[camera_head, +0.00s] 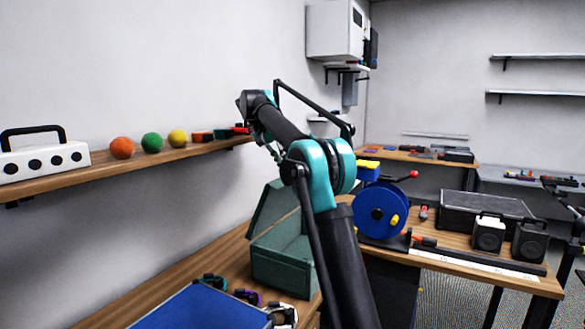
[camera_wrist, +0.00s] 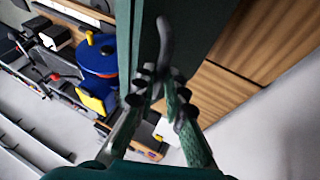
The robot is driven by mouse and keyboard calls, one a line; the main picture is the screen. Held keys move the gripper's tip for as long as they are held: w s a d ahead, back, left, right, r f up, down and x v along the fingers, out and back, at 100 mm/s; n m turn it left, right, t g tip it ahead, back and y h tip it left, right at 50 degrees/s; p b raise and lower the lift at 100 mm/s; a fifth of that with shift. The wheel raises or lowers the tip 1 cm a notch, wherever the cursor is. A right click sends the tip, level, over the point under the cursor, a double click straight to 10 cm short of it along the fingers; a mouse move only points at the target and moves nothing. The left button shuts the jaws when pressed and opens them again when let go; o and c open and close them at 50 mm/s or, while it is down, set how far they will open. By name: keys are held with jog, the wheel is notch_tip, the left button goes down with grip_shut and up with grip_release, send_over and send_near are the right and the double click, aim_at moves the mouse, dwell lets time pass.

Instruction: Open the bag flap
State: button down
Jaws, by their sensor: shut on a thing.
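The green bag (camera_head: 283,265) stands on the wooden bench, left of my arm in the head view. Its flap (camera_head: 272,210) is raised and tilted above the body, with my arm covering its right part. In the wrist view, dark green panels (camera_wrist: 190,35) of the bag run up past the fingers. The gripper is hidden in the head view.
A blue tray (camera_head: 200,310) and coiled cables (camera_head: 246,296) lie in front of the bag. A shelf (camera_head: 100,178) with coloured balls runs along the left wall. A blue cable reel (camera_head: 381,210), a black case (camera_head: 485,212) and speakers (camera_head: 488,233) stand on the right bench.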

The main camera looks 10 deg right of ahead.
jog(key=shift+w+a+f, duration=0.15)
jog(key=shift+w+a, duration=0.25)
jog(key=shift+a, duration=0.2)
jog(key=shift+w+a+f, duration=0.15)
jog(key=shift+w+a, duration=0.25)
jog(key=shift+a, duration=0.2)
jog(key=c, duration=2)
grip_release()
jog(key=shift+c, duration=0.2)
jog(key=shift+o, duration=1.2)
jog(key=shift+w+f, duration=0.15)
jog(key=shift+o, duration=1.1)
jog(key=shift+d, duration=0.1)
jog(key=shift+r, duration=0.2)
jog(key=shift+d, duration=0.1)
